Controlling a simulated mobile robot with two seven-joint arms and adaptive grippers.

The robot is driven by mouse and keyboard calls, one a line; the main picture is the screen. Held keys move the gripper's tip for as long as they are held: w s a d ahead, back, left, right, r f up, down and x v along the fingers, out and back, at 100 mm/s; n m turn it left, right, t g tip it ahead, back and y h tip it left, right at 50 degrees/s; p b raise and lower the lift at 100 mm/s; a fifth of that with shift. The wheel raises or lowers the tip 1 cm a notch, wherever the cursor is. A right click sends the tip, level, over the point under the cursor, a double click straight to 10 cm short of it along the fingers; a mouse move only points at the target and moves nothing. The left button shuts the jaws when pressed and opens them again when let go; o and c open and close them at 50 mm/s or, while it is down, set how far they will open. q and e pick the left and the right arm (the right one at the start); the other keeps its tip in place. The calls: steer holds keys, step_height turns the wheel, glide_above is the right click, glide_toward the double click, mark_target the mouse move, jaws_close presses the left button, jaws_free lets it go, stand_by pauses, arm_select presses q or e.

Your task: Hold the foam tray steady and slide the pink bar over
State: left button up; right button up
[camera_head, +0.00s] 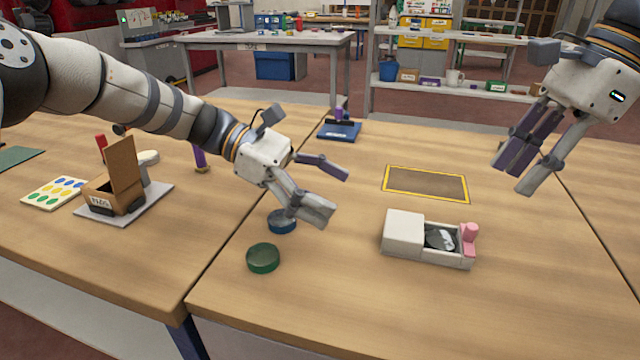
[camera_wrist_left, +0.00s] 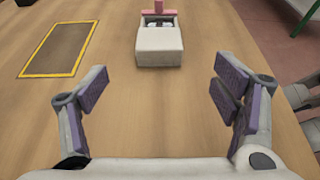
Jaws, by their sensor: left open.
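The foam tray (camera_head: 402,240) is a white block with an open recess at its right end, on the table right of centre. A dark disc with a pale mark (camera_head: 440,238) lies in the recess. The pink bar (camera_head: 468,242) stands at the tray's right end. In the left wrist view the tray (camera_wrist_left: 159,46) lies ahead, with the pink bar (camera_wrist_left: 158,10) at its far end. My left gripper (camera_head: 335,192) is open and empty, left of the tray and apart from it. My right gripper (camera_head: 517,176) is open and empty above the table, behind and right of the tray.
A yellow-edged brown rectangle (camera_head: 426,184) lies behind the tray. A green disc (camera_head: 263,258) and a blue disc (camera_head: 282,221) are near my left gripper. A blue stand (camera_head: 339,131) is farther back. The table's right front is clear.

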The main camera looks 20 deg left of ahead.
mark_target(391, 222)
arm_select(q)
steer(key=x, duration=1)
steer(key=shift+d+f, duration=0.25)
steer(key=shift+d, duration=0.05)
steer(key=shift+c, duration=0.3)
